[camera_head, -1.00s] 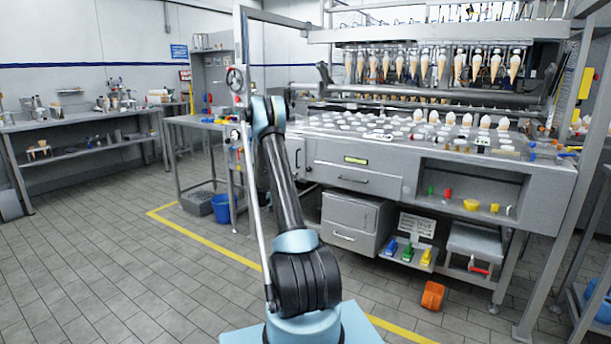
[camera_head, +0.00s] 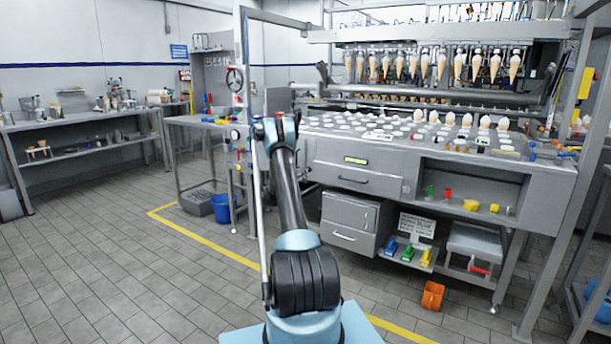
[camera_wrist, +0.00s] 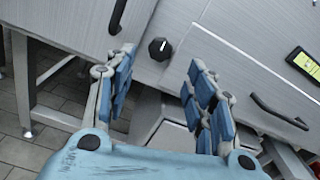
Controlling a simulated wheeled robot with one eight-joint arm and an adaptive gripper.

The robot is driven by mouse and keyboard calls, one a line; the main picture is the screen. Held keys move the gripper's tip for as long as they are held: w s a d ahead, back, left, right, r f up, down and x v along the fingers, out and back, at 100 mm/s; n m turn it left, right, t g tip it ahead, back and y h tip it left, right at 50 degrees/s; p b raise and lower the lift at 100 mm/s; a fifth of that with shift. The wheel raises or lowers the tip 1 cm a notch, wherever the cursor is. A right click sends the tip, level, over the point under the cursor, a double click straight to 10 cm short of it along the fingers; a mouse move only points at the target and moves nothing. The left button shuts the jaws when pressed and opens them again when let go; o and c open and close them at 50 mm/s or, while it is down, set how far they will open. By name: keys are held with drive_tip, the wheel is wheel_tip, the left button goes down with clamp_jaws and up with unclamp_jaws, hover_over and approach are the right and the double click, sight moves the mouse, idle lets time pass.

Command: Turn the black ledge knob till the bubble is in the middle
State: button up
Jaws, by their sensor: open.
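A round black knob (camera_wrist: 160,48) with a white pointer mark sits on the grey machine front in the wrist view. My gripper (camera_wrist: 158,75) is open, its blue-padded fingers on either side of the view, with the knob beyond and between the fingertips, apart from them. A yellow-green level vial (camera_wrist: 304,64) in a black frame shows at the right edge of the wrist view. It also shows on the machine front in the head view (camera_head: 356,160). The bubble's place is too small to tell. In the head view the knob and gripper are hidden behind my arm.
A drawer handle (camera_wrist: 279,112) lies to the right of my gripper, and another black handle (camera_wrist: 117,16) is at the upper left. The machine's grey top (camera_head: 400,135) carries several cones and discs. An orange block (camera_head: 432,295) lies on the floor.

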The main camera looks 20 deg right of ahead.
sight(309, 169)
drive_tip(key=x, duration=0.7)
